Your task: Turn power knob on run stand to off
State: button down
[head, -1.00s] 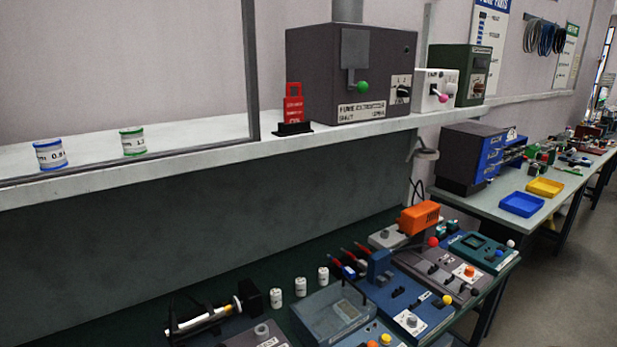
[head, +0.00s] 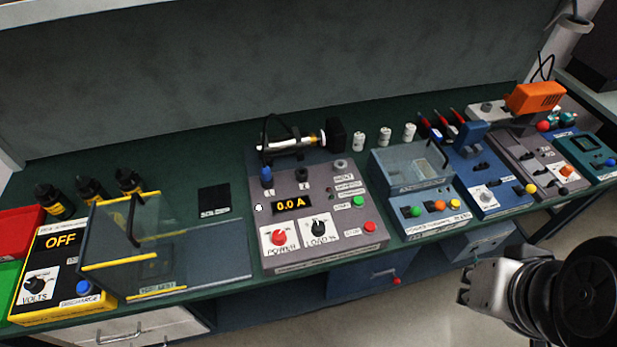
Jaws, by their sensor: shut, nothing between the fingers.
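The run stand appears to be the grey sloped panel (head: 330,243) at the middle of the bench, with a display reading "0.0 A". Its red power knob (head: 279,237) sits on a white plate labelled POWER at the front left. The knob's exact setting is too small to read. A black load knob (head: 318,228) sits to its right. My gripper (head: 464,286) is at the lower right, in front of the bench and well to the right of the power knob. It is shut and empty, touching nothing.
A clear-shielded box (head: 190,272) stands left of the panel, beside a yellow-edged unit reading OFF (head: 62,240). Right of the panel stand a blue-grey station (head: 425,213) and a blue unit (head: 490,190). Free floor shows in front of the bench.

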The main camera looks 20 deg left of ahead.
aim_at(279, 237)
jog(key=u, duration=1.45)
jog(key=i+l+u, duration=0.3)
jog(key=i+l, duration=0.05)
jog(key=i, duration=0.1)
